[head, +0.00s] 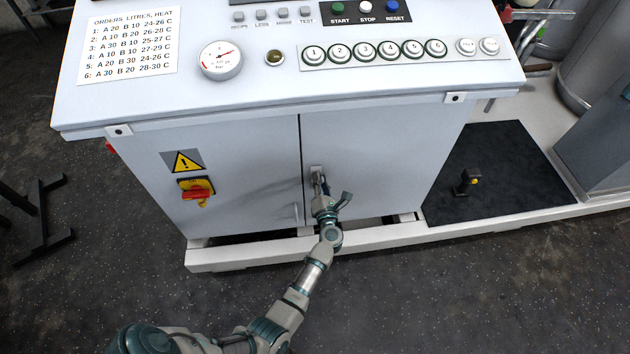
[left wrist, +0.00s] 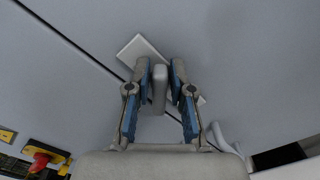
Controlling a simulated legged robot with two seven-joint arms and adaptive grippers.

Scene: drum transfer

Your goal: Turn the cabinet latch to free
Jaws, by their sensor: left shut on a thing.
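The cabinet latch (head: 316,170) is a small pale handle on a plate, on the right door just beside the seam between the two doors. In the left wrist view its plate (left wrist: 138,48) lies slanted relative to the picture, and the latch handle (left wrist: 160,88) stands between my fingers. My left gripper (head: 320,186) reaches up from below and is shut on the latch handle; its fingers (left wrist: 159,78) sit on both sides of it. The gripper partly hides the latch in the head view. My right gripper is not in view.
Left of the latch are a red-and-yellow rotary switch (head: 196,190) and a warning sign (head: 183,161). The control panel (head: 270,95) overhangs the doors. A pale base rail (head: 240,258) runs below. A black mat (head: 510,190) lies at right.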

